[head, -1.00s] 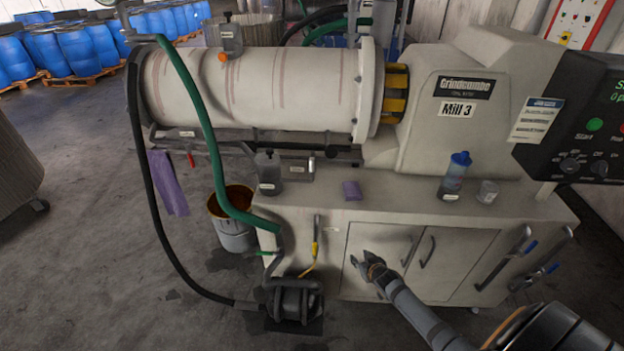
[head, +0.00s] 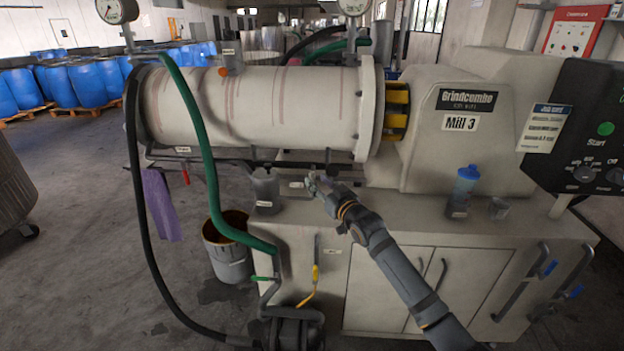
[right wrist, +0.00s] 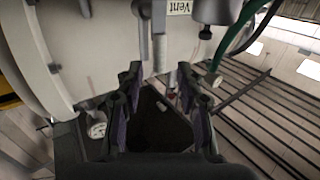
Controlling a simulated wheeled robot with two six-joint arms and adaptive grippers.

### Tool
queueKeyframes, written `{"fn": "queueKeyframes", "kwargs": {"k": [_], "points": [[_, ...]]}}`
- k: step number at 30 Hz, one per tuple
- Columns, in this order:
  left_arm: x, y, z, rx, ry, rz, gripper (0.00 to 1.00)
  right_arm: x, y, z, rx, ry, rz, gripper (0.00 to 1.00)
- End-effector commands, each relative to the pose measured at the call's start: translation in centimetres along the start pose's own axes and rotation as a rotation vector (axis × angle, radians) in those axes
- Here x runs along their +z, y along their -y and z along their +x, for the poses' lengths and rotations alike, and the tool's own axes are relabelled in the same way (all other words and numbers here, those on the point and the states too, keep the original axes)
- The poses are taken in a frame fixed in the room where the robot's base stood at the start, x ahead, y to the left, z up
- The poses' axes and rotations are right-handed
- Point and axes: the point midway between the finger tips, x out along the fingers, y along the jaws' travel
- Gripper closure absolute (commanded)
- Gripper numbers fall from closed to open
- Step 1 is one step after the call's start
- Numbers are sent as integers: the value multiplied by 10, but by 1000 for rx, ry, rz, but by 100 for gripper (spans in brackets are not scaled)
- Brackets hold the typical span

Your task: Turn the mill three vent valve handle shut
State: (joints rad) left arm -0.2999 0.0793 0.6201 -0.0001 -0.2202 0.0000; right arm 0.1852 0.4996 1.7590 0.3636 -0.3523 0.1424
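The mill (head: 255,100), marked "Mill 3", has a pale barrel lying across the head view. In the right wrist view a "Vent" label (right wrist: 180,7) shows at the top edge against the barrel. Grey rods (right wrist: 159,45) stand beside the label; I cannot tell which part is the handle. My right gripper (head: 314,184) is just below the barrel, above the bench's back part. The right wrist view shows this gripper (right wrist: 162,88) open, with two dark fingers apart. Nothing is clearly held between them. My left gripper is out of view.
A green hose (head: 200,125) and a black hose (head: 142,220) hang at the left, near a bucket (head: 228,262) and a purple cloth (head: 160,204).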

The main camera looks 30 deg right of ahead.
Motion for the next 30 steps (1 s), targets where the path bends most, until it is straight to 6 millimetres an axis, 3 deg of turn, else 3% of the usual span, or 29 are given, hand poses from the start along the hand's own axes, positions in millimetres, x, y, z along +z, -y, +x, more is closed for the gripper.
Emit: {"fn": "queueKeyframes", "kwargs": {"k": [3,7,18,26,30], "points": [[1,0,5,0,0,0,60,0,0,24,1,-3,5,63],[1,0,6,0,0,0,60,1,-1,41,2,0,1,63],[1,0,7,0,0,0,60,1,0,48,1,1,-3,63],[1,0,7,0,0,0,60,1,0,48,1,1,-3,98],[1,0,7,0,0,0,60,1,0,48,1,1,-3,100]]}}
